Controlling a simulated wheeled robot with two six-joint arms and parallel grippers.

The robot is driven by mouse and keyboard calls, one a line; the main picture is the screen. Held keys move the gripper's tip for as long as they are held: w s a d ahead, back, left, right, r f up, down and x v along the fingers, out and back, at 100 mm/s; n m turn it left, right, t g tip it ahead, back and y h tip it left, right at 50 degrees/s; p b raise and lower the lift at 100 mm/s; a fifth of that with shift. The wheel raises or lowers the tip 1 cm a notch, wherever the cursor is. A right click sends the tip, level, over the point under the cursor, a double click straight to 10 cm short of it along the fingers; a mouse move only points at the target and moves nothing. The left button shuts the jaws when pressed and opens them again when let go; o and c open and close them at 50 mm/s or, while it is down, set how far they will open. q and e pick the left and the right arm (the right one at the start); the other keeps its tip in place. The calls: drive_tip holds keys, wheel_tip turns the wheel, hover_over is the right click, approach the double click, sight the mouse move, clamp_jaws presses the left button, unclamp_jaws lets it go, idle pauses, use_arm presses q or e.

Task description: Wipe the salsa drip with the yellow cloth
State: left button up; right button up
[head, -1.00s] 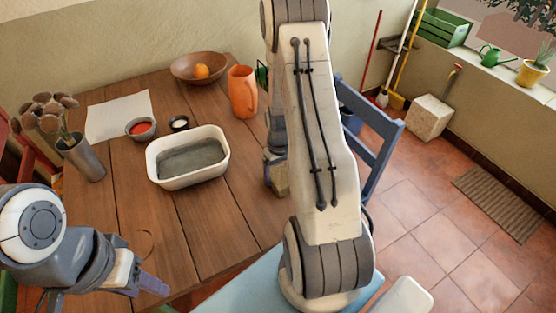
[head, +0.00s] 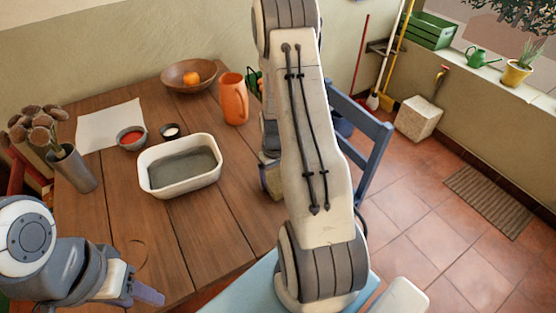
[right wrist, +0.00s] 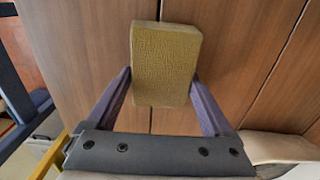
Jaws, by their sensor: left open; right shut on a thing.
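The yellow cloth (right wrist: 166,65), a folded dull-yellow block, is between the fingers of my right gripper (right wrist: 160,90) in the right wrist view. The gripper is shut on it, over brown wood planks. In the head view the cloth (head: 273,181) shows partly beside my right arm, near the table's right edge. My left gripper (head: 148,292) is open and empty over the table's front left. A small bowl of red salsa (head: 131,138) stands on the wooden table (head: 215,235). I cannot make out a salsa drip in either view.
A white rectangular dish (head: 180,190) stands mid-table. A small dark cup (head: 169,131), white paper (head: 108,124), orange jug (head: 233,99), fruit bowl (head: 188,76) and flower vase (head: 75,170) surround it. A blue chair (head: 375,145) is at the right. Front planks are mostly clear.

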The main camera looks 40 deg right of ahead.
wheel_tip(320, 180, up, 3)
drive_tip(key=shift+a+r+p, duration=0.1)
drive_tip(key=shift+a+p, duration=0.05)
drive_tip(key=shift+p, duration=0.45)
use_arm(q)
drive_tip(key=shift+d+r+p, duration=0.15)
drive_tip(key=shift+r+p, duration=0.8)
drive_tip(key=shift+r, duration=0.5)
drive_tip(key=shift+d+r+p, duration=0.15)
drive_tip(key=shift+r+p, duration=0.8)
drive_tip(key=shift+r, duration=0.5)
use_arm(e)
drive_tip(key=shift+w+r, duration=0.1)
drive_tip(key=shift+r, duration=2.05)
